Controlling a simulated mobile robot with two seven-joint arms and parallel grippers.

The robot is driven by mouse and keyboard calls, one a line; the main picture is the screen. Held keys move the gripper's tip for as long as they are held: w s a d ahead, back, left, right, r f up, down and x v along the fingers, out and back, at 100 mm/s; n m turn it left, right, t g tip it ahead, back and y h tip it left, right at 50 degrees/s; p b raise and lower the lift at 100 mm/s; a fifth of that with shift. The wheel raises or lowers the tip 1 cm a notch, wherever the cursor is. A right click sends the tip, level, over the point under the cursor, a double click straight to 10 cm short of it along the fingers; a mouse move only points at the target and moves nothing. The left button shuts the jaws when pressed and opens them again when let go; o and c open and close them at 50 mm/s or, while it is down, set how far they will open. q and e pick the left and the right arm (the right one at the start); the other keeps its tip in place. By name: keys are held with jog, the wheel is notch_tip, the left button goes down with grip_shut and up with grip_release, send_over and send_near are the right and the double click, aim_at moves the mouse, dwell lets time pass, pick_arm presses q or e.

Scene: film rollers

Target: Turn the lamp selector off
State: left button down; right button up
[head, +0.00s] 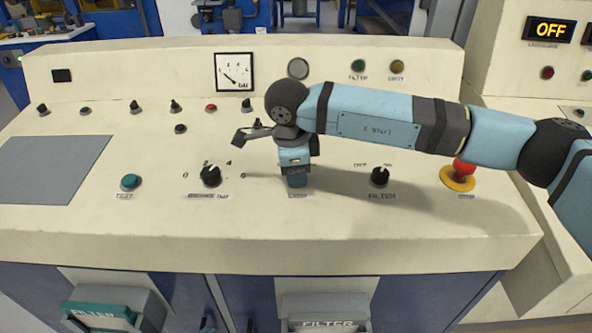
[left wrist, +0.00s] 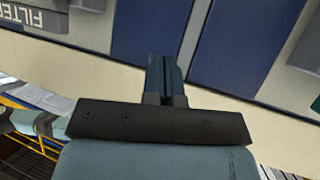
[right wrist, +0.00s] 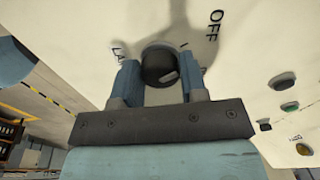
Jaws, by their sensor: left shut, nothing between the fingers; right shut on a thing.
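My right gripper (head: 296,181) reaches down onto the console at the LAMP label and hides the lamp selector in the head view. In the right wrist view the lamp selector (right wrist: 160,62) is a round black knob between the two blue fingers of my right gripper (right wrist: 160,82), which is shut on it. A pale mark shows on the knob's lower right. The printed OFF (right wrist: 214,25) stands up and right of the knob, apart from it. My left gripper (left wrist: 165,75) is shut and empty in the left wrist view; the head view does not show it.
On the cream console (head: 130,220), the black selector (head: 210,175) stands left of my right gripper and the FILTER selector (head: 379,177) right. A red emergency button (head: 463,170) sits farther right under my arm. A display (head: 550,30) reads OFF. A teal button (head: 130,181) is at left.

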pick_arm(q)
jog(key=shift+f, duration=0.1)
pick_arm(e)
jog(key=o, duration=0.9)
pick_arm(q)
jog(key=shift+a+p, duration=0.2)
jog(key=shift+p, duration=0.55)
pick_arm(e)
jog(key=r, duration=0.4)
jog(key=s+r, duration=0.1)
jog(key=r, duration=0.4)
jog(key=a+r, duration=0.1)
jog(key=r, duration=0.3)
jog(key=shift+s+r, duration=0.25)
jog(key=shift+r, duration=0.15)
pick_arm(q)
jog(key=shift+s, duration=0.1)
pick_arm(e)
jog(key=shift+f, duration=0.1)
